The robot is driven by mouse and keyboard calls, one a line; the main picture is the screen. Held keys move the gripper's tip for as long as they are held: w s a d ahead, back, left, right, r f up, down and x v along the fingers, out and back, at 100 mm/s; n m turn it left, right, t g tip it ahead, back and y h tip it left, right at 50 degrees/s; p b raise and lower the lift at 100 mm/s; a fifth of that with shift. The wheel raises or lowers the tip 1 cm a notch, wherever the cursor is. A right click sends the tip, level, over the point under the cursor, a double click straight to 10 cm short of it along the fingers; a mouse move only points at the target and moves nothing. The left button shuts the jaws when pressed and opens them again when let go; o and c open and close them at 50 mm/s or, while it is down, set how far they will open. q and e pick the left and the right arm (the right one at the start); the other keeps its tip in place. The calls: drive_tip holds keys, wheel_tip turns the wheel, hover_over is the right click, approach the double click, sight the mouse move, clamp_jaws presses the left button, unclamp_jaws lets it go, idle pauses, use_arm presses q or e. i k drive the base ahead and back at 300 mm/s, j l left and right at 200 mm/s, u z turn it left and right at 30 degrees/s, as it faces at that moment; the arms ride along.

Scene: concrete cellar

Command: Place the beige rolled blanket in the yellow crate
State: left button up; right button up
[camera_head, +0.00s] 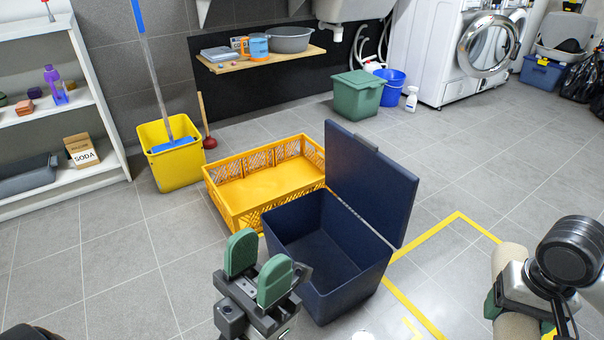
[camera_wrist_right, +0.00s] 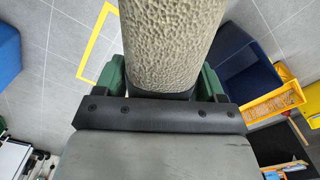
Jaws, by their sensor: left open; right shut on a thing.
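The beige rolled blanket (camera_head: 508,262) is at the right edge of the head view, partly hidden by my right arm. My right gripper (camera_head: 497,302) is shut on it. The blanket also fills the top middle of the right wrist view (camera_wrist_right: 172,45), between the green fingers of my right gripper (camera_wrist_right: 160,85). The yellow crate (camera_head: 240,208) lies on the floor in the middle of the head view and looks empty. It also shows at the right of the right wrist view (camera_wrist_right: 268,108). My left gripper (camera_head: 257,268) is open and empty, in front of the crate and the dark blue box.
A dark blue box (camera_head: 330,290) with its lid raised (camera_head: 372,185) stands between the crate and my right gripper. A yellow bucket (camera_head: 175,165) stands behind the crate at left. A white shelf (camera_head: 95,165) is at far left. Yellow floor tape (camera_head: 420,310) crosses clear tiles at right.

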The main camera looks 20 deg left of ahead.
sight(260, 196)
drive_tip(key=i+j+z, duration=0.1)
drive_tip(key=j, duration=0.25)
drive_tip(key=i+j+z, duration=0.1)
drive_tip(key=j, duration=0.3)
drive_tip(key=i+j+z, duration=0.15)
drive_tip(key=j, duration=0.25)
drive_tip(key=i+j+z, duration=0.1)
drive_tip(key=j, duration=0.3)
drive_tip(key=i+j+z, duration=0.1)
drive_tip(key=j, duration=0.3)
drive_tip(key=i+j, duration=0.1)
drive_tip(key=j, duration=0.4)
drive_tip(key=i+j, duration=0.1)
drive_tip(key=j, duration=0.4)
drive_tip(key=i+j, duration=0.1)
drive_tip(key=j, duration=0.35)
drive_tip(key=i+j, duration=0.1)
drive_tip(key=j, duration=0.4)
drive_tip(key=i+j, duration=0.15)
drive_tip(key=j, duration=0.35)
drive_tip(key=i+j, duration=0.1)
drive_tip(key=j, duration=0.4)
drive_tip(key=i+j, duration=0.1)
drive_tip(key=j, duration=0.4)
